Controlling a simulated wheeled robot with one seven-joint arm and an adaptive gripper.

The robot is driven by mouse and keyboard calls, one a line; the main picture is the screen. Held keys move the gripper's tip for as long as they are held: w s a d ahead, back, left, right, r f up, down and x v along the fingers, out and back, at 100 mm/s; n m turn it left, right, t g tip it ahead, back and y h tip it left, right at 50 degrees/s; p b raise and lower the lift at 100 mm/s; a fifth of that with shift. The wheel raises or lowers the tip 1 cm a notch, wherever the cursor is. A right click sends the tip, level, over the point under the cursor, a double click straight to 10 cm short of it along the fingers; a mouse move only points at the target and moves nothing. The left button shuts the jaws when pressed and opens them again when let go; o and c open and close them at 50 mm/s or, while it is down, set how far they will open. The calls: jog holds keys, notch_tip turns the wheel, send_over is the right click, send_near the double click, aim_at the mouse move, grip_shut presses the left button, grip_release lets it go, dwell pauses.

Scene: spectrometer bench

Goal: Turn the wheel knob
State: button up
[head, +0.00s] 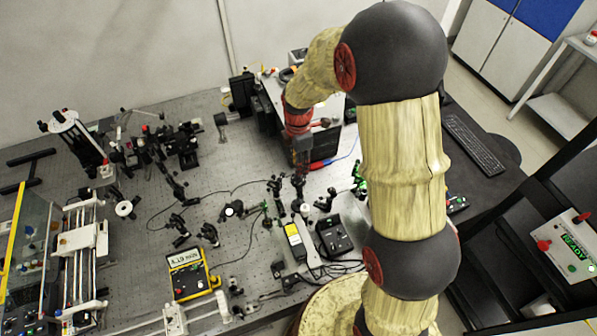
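My arm (402,140) reaches up and over the bench, then down to its back middle. My gripper (301,160) points down there, in front of a dark box-shaped instrument. It is small and dark in this view, and I cannot make out whether its fingers are apart or together. A pale round wheel-like knob (124,208) shows at the left, beside the white rail assembly, well apart from my gripper. I cannot tell for sure that it is the wheel knob. Parts of the bench behind my arm are hidden.
Optical mounts (180,145) and posts crowd the grey bench (215,165). A yellow control box (187,274), a yellow-topped device (296,240) and a black box (334,236) with cables stand at the front. A keyboard (473,145) lies on the right. Bare bench shows left of my gripper.

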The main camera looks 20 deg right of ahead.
jog(key=shift+w+f+p, duration=0.1)
jog(key=shift+f+p, duration=0.2)
jog(key=shift+f, duration=2.35)
jog(key=shift+c, duration=1.4)
grip_shut()
